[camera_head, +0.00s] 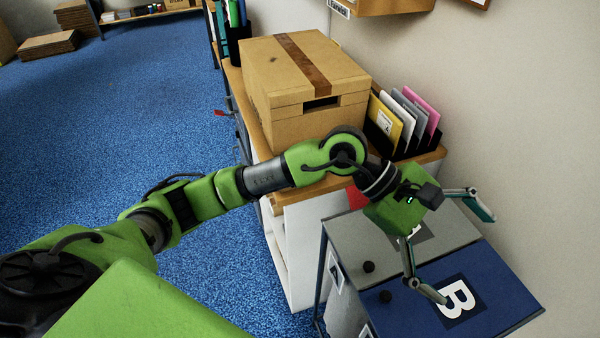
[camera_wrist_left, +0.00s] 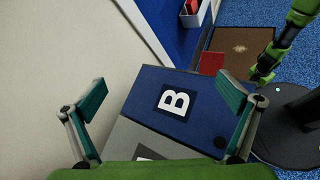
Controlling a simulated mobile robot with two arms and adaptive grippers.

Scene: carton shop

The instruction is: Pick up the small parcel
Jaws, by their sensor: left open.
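I cannot make out a small parcel for certain in either view. My left gripper (camera_head: 467,258) is open and empty, its two fingers spread above a cabinet with a grey and a blue top at the right of the head view. In the left wrist view the open fingers (camera_wrist_left: 162,80) frame the blue top (camera_wrist_left: 150,85), marked with a white B on a black square. Nothing lies between the fingers. My right gripper cannot be made out in either view.
A large taped carton (camera_head: 290,80) stands on a wooden-topped unit, beside a black rack of envelopes (camera_head: 405,115). The blue-and-grey cabinet (camera_head: 510,285) stands close to the wall. Flat cardboard (camera_head: 50,46) is stacked at the far left. Blue carpet (camera_head: 130,110) is mostly clear.

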